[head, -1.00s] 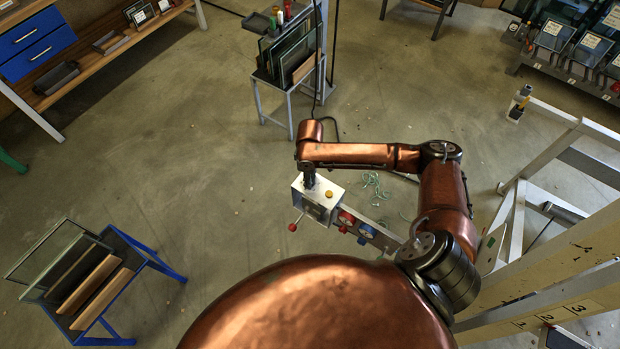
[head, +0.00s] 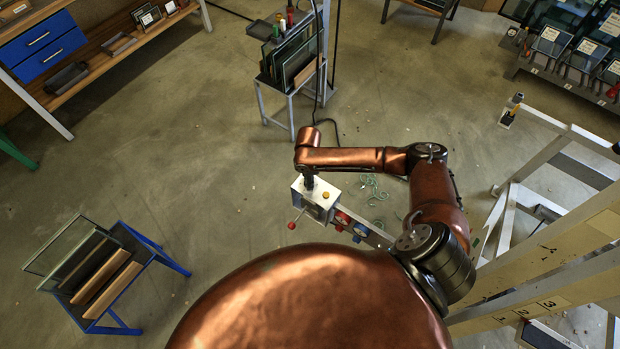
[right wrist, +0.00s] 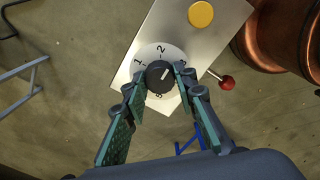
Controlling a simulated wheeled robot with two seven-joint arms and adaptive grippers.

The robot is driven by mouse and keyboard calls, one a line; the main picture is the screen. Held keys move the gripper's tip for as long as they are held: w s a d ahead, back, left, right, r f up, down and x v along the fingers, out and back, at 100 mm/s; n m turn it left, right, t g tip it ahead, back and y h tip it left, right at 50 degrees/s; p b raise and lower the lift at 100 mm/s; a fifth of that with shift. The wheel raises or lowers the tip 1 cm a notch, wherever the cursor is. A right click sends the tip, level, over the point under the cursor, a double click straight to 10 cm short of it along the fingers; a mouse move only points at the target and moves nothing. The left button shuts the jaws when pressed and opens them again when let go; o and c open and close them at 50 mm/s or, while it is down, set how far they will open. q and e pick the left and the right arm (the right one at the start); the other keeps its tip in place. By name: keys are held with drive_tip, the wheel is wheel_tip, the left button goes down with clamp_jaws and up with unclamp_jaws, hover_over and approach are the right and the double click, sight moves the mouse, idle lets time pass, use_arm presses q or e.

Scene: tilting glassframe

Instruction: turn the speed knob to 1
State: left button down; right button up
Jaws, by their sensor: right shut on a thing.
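The speed knob (right wrist: 160,76) is a round black knob on a white dial (right wrist: 148,56) in the right wrist view. The dial shows 1 at its upper left and 2 at its top; a mark at the bottom is partly covered. The knob's white line points to the upper right, past the 2. My right gripper (right wrist: 161,80) is shut on the knob, one finger on each side. In the head view, my right gripper (head: 309,183) reaches down onto the top of the light metal control box (head: 325,199). My left gripper is not in view.
A yellow button (right wrist: 201,14) sits on the same panel, and a red ball-ended lever (right wrist: 227,82) sticks out at its side. Red and blue round parts sit along the rail beside the box. A blue-legged glass rack (head: 120,285) stands at left, with open floor between.

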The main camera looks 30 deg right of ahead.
drive_tip(key=n+p, duration=0.2)
drive_tip(key=n, duration=0.1)
drive_tip(key=shift+r+n, duration=0.15)
drive_tip(key=shift+n, duration=0.25)
drive_tip(key=n+p, duration=0.2)
drive_tip(key=n, duration=0.2)
drive_tip(key=shift+n, duration=0.3)
drive_tip(key=n+p, duration=0.1)
drive_tip(key=n, duration=0.8)
drive_tip(key=shift+n, duration=0.3)
drive_tip(key=o, duration=1.2)
drive_tip(key=shift+c, duration=0.2)
wheel_tip(320, 180, up, 12)
